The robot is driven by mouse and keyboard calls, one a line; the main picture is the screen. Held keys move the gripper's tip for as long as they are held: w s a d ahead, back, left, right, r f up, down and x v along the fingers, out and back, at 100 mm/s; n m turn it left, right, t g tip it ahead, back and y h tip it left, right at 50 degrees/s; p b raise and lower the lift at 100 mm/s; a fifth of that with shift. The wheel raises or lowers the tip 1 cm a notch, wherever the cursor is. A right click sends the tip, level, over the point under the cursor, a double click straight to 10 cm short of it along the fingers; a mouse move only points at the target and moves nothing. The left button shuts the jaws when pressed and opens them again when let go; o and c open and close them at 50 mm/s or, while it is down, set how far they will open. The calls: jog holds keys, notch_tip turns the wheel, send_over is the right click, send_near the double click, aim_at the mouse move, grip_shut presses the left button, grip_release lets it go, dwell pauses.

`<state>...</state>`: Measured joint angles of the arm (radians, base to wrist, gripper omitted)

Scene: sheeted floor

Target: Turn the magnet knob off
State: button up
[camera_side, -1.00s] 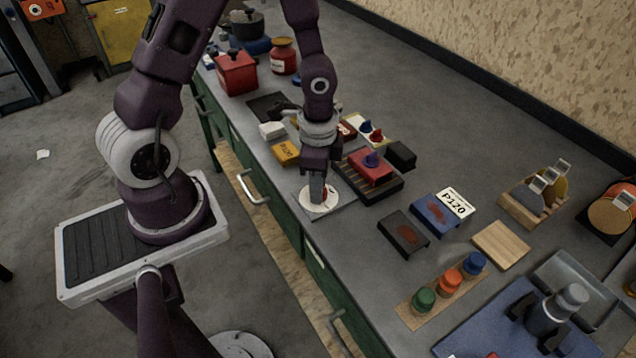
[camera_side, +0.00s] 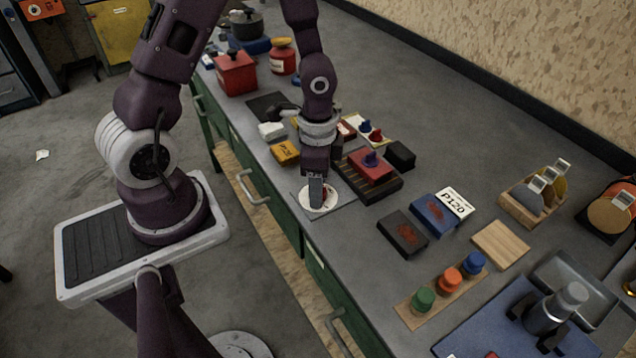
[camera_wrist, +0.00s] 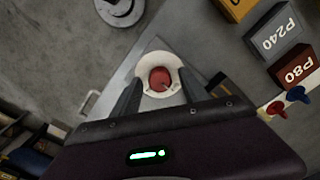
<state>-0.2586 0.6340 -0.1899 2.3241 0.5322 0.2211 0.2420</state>
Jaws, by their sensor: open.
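The red knob (camera_wrist: 160,79) sits on a round white disc (camera_wrist: 146,67) and shows between my gripper's fingers in the wrist view. In the side view the white disc (camera_side: 311,199) lies on a grey plate near the bench's front edge, and the knob is mostly hidden behind a finger. My gripper (camera_side: 318,203) points down over the disc. In the wrist view my gripper (camera_wrist: 172,90) is open, with one finger to each side of the knob. I cannot tell whether a finger touches it.
Just right of my gripper stands a dark slatted tray (camera_side: 385,192) with a red block (camera_side: 370,170). An orange block (camera_side: 285,152) lies to the left. Dark (camera_side: 403,238) and blue (camera_side: 432,217) blocks lie to the right.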

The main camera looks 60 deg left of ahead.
notch_tip(320, 180, up, 7)
jog(key=shift+r, duration=0.1)
dwell(0.3)
jog(key=s+d+r+n+t, duration=0.2)
jog(key=s+r, duration=0.4)
jog(key=r, duration=0.3)
jog(key=s+d+r+n+t, duration=0.1)
jog(key=s+r+n+t, duration=0.2)
jog(key=r, duration=0.6)
jog(key=s+n, duration=0.2)
jog(key=s, duration=0.1)
jog(key=shift+s+d+n+t, duration=0.25)
jog(key=shift+d+n+t, duration=0.05)
jog(key=shift+d, duration=0.1)
